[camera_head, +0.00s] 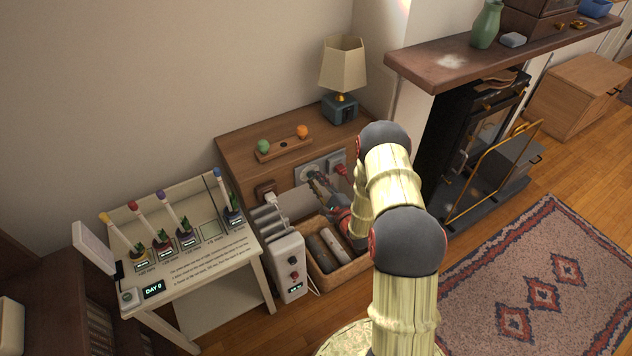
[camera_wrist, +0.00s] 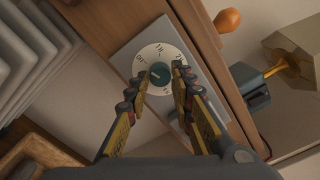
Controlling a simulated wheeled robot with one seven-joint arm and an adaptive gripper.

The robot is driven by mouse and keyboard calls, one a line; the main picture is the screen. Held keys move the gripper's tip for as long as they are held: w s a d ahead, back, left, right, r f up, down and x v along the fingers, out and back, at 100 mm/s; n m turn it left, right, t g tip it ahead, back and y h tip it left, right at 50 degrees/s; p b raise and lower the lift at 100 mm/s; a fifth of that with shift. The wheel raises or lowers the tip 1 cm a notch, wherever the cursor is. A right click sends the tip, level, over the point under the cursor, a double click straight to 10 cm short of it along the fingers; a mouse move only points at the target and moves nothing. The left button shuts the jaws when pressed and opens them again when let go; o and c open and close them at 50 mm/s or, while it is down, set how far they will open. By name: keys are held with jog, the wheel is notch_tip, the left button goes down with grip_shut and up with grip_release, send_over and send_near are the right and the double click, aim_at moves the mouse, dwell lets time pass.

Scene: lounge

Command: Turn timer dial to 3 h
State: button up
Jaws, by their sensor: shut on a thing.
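The timer dial has a round cream face with dark hour marks and a teal knob (camera_wrist: 160,74) in its middle. It sits on a grey plate (camera_wrist: 135,55) on the front of the wooden cabinet. In the wrist view my gripper (camera_wrist: 159,79) has one fingertip on each side of the knob and is shut on it. The knob carries a small light pointer line, too small to read surely against the marks. In the head view the dial face (camera_head: 309,172) shows small, with my gripper (camera_head: 321,185) in front of it.
The wooden cabinet (camera_head: 240,150) bears a lamp (camera_head: 342,68) and a small board with green and orange knobs. A red plug is right of the dial. A basket (camera_head: 322,283) and white heater (camera_head: 289,262) stand below. A plant table (camera_head: 190,275) is left, the fireplace right.

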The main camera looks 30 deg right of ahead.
jog(key=shift+m, duration=0.3)
grip_shut()
jog(key=shift+f+m+p, duration=0.1)
jog(key=shift+m+p, duration=3.2)
jog(key=shift+m, duration=12.7)
jog(key=o, duration=1)
grip_release()
